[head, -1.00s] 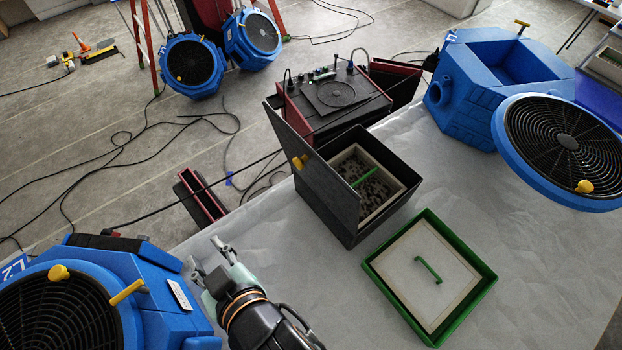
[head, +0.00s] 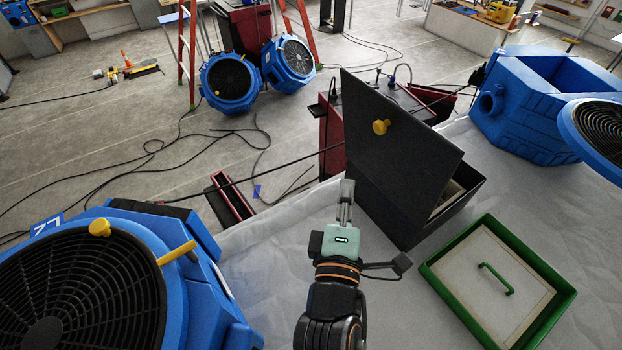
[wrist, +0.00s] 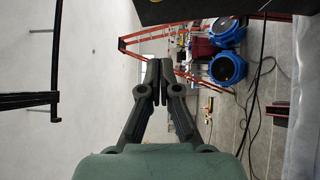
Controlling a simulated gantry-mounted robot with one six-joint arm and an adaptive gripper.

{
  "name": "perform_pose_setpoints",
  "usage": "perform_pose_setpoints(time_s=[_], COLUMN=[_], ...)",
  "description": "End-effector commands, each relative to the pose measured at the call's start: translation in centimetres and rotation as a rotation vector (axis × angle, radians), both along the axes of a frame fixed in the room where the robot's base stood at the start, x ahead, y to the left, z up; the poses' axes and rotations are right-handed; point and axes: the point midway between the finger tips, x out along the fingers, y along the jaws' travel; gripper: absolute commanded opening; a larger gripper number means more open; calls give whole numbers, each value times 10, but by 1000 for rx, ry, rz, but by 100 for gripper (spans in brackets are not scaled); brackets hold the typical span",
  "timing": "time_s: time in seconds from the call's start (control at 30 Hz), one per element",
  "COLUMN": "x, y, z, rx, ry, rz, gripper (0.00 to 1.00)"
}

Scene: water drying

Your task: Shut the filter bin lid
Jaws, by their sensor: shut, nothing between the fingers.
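The filter bin (head: 470,205) is a black box on the pale sheet, right of centre in the head view. Its black lid (head: 415,140) is partly open and slants over the box, hiding most of the inside. My gripper (head: 346,190) is shut and empty, just left of the lid's lower left side. I cannot tell whether it touches the lid. In the wrist view the closed fingertips (wrist: 160,70) show, with a dark panel, probably the lid (wrist: 195,9), at the top edge.
A green-framed filter tray (head: 490,275) lies right of the bin. A blue fan unit (head: 100,280) stands at front left. Another blue housing (head: 525,115) and its round grille cover (head: 600,130) are at right. Cables and a red ladder (head: 185,50) are on the floor behind.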

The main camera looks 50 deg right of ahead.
Motion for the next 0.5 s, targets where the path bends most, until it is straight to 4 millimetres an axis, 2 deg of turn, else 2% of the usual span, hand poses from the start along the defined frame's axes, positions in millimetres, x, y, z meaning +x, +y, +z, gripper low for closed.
perform_pose_setpoints(time_s=[0.07,0.27,0.5], x=[-6,-1,18], y=[-5,-13,-55], z=[0,6,10], rx=[-38,-40,-37], ry=[35,35,34], rz=[-29,-29,-28], gripper=[0,0,0])
